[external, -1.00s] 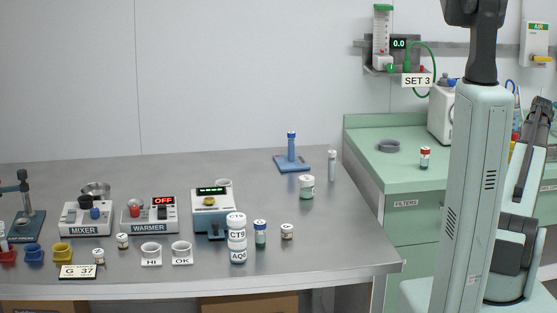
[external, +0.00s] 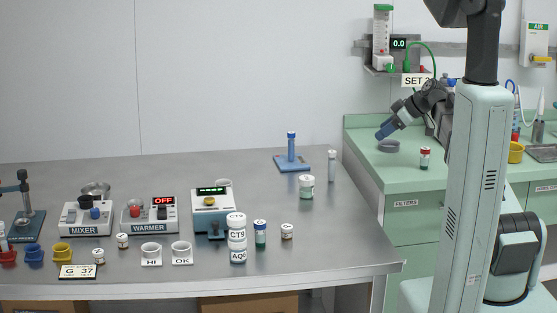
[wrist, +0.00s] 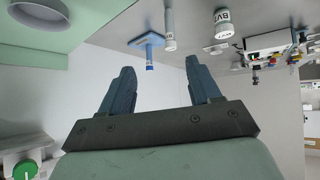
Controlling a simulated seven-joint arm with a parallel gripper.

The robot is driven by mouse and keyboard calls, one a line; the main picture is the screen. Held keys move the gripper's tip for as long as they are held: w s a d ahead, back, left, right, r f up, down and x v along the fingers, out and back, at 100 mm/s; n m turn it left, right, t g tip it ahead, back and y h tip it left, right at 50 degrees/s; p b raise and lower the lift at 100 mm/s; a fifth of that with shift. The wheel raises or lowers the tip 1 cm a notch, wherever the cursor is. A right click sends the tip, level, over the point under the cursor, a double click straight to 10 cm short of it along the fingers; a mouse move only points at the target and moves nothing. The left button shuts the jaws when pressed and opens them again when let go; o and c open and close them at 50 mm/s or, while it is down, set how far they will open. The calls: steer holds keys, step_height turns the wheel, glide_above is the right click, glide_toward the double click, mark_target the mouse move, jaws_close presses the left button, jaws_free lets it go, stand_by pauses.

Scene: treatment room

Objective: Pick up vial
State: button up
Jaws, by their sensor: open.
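Several vials are in view; which one is meant cannot be told. A red-capped vial (external: 425,158) stands on the green counter. A blue-capped vial (external: 291,146) stands in a blue stand (external: 284,166) on the steel table. A slim clear tube (external: 332,166) stands beside it, and a blue-capped green vial (external: 260,236) stands nearer the front. My gripper (external: 383,133) is above the grey dish on the counter, left of the red-capped vial. In the wrist view my gripper (wrist: 159,75) is open with nothing between its fingers; the blue stand, slim tube and a jar appear beyond, upside down.
The grey dish (external: 388,146) is on the counter below my gripper. A white-capped jar (external: 306,185), scale (external: 211,209), warmer (external: 149,215) and mixer (external: 88,217) stand on the steel table. The table's right front area is clear. A wall flowmeter (external: 382,45) hangs above the counter.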

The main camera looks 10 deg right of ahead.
steer(key=s+a+f+n+g+y, duration=0.1)
steer(key=s+a+f+n+g, duration=0.15)
steer(key=s+a, duration=0.35)
steer(key=s+a+f+n+g, duration=0.2)
steer(key=s+a+n, duration=0.1)
steer(key=a, duration=0.6)
steer(key=n+g, duration=0.6)
glide_toward(286, 227)
steer(key=shift+t+h, duration=0.25)
steer(key=shift+h, duration=0.15)
steer(key=x, duration=0.4)
steer(key=shift+s+f, duration=0.2)
steer(key=shift+s, duration=0.15)
steer(key=shift+a+x, duration=0.3)
steer(key=shift+x, duration=2.35)
steer(key=shift+w+r, duration=0.2)
steer(key=c, duration=1)
steer(key=shift+r, duration=0.15)
steer(key=shift+c, duration=0.2)
steer(key=shift+r, duration=4.9)
